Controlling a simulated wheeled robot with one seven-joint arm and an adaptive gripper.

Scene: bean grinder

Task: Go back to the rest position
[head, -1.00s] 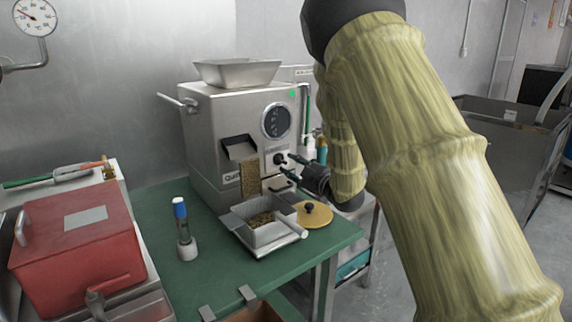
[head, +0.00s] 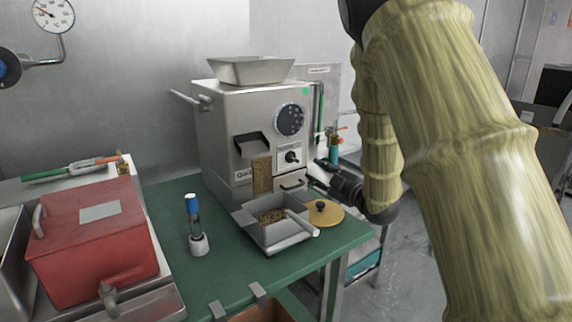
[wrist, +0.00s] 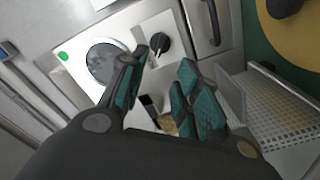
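My gripper (head: 328,172) is to the right of the grinder's front panel, pointing toward it. In the wrist view my gripper (wrist: 168,62) is open, with a gap between its teal-padded fingers and nothing held. The metal grinder (head: 232,125) stands on the green table. Its black knob (head: 291,157) is just left of the fingers and apart from them. The knob also shows beyond the fingertips in the wrist view (wrist: 160,44). A green light (head: 305,91) is lit by the dial (head: 290,120). A metal tray (head: 280,236) with ground beans sits below the spout.
A round tan lid (head: 330,216) lies right of the tray, below my gripper. A cart (head: 360,268) stands behind the table's right edge. Open floor lies to the right.

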